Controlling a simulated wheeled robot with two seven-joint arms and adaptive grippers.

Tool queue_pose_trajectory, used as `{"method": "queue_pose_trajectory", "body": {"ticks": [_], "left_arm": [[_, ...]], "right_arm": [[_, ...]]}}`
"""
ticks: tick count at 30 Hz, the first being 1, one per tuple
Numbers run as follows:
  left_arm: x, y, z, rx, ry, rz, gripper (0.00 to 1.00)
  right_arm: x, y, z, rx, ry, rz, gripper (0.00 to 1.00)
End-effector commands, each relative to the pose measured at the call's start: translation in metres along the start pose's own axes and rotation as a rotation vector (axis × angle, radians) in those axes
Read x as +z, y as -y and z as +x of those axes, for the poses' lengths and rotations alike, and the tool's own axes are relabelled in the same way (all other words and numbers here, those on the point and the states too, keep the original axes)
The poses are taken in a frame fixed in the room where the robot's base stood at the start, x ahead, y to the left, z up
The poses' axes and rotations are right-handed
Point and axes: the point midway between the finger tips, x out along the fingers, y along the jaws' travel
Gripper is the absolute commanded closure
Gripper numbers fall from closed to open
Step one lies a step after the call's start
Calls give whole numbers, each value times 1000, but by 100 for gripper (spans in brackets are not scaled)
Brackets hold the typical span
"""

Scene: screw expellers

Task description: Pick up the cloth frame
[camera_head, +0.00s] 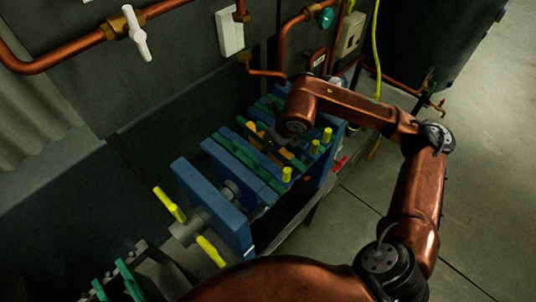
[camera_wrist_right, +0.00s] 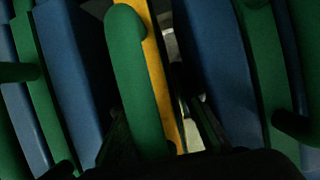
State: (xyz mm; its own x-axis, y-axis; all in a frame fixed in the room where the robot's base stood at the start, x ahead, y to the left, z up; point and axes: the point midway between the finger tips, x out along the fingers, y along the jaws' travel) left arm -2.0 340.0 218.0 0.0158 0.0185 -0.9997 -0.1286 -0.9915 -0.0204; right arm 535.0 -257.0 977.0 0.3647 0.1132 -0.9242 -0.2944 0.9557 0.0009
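The screw press has thick blue plates (camera_head: 207,193) and stands along the wall in the head view. Green frames sit between the plates. A thin yellow frame (camera_head: 284,153) with a green handle stands among them, partly covered by my right arm. In the right wrist view this yellow frame (camera_wrist_right: 165,75) and its green handle (camera_wrist_right: 132,75) run down the middle. The dark fingers of my right gripper (camera_wrist_right: 165,130) reach down on either side of them, apart, with a gap visible on the right. The lower part is dark. My left gripper is out of view.
Yellow handle bars (camera_head: 209,250) stick out at the near end of the press. More green handles (camera_head: 128,280) show at the lower left. Copper pipes (camera_head: 70,55) and a white valve (camera_head: 136,33) are on the wall behind. The floor (camera_head: 480,190) at right is clear.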

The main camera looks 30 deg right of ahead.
Motion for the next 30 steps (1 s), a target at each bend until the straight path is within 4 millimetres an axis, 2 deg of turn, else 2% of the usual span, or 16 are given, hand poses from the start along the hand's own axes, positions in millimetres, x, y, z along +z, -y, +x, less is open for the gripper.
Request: {"method": "queue_pose_trajectory", "body": {"ticks": [5,15,30], "left_arm": [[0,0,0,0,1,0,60],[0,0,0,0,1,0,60],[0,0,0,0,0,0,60]], "right_arm": [[0,0,0,0,1,0,77],[0,0,0,0,0,-1,100],[1,0,-1,0,2,-1,100]]}}
